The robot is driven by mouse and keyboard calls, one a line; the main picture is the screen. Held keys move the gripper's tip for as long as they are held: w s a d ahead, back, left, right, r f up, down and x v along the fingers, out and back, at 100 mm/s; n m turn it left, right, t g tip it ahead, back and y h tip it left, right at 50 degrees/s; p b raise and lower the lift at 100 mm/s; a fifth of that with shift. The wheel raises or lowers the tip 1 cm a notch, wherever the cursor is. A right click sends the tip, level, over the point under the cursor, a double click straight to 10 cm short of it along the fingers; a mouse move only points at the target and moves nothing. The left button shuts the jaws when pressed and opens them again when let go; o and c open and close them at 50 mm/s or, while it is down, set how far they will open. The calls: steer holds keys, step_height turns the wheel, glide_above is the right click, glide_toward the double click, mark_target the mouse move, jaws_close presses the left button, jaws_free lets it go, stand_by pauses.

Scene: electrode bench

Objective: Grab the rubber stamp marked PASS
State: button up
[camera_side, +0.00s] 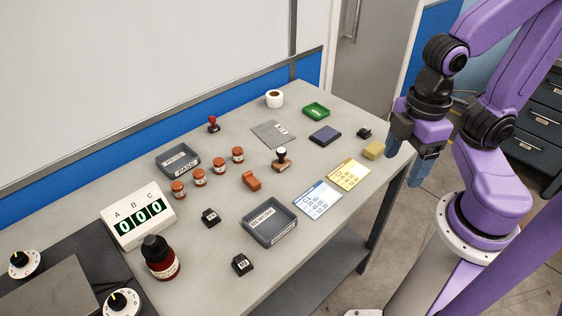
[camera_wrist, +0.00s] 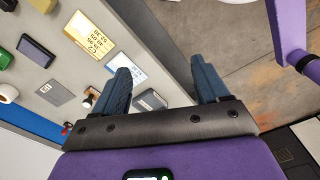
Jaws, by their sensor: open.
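Two stamps stand upright on the grey bench. One has a black knob and a wooden base (camera_side: 281,159); the other has a red handle (camera_side: 213,124). I cannot read PASS on either stamp. In the wrist view the wooden-based stamp (camera_wrist: 91,97) shows left of my fingers, with the red-handled stamp (camera_wrist: 67,128) farther left, small. My gripper (camera_side: 405,165) is open and empty, pointing down around the bench's right edge, well apart from both stamps. Its two blue fingers also show spread in the wrist view (camera_wrist: 160,64).
A grey tray labelled PASS (camera_side: 178,160) and one labelled REWORK (camera_side: 270,222) sit on the bench (camera_side: 215,270).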

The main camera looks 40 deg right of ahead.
steer(key=w+a+f+n+t+h, duration=0.1)
steer(key=w+a+f+n+h, duration=0.2)
steer(key=w, duration=0.4)
steer(key=w+a+f+n+t+h, duration=0.1)
steer(key=w+a+f+n+h, duration=0.1)
steer(key=w+a+h, duration=0.4)
steer(key=n+t+h, duration=0.3)
steer(key=n+t, duration=0.1)
steer(key=n, duration=0.1)
glide_toward(282, 160)
steer(key=x, duration=0.5)
steer(key=shift+s+d, duration=0.15)
steer(key=shift+d, duration=0.2)
steer(key=shift+w+x, duration=0.2)
steer(key=shift+x, duration=2.4)
steer(key=shift+a, duration=0.15)
steer(key=shift+f, duration=0.1)
steer(key=c, duration=1.2)
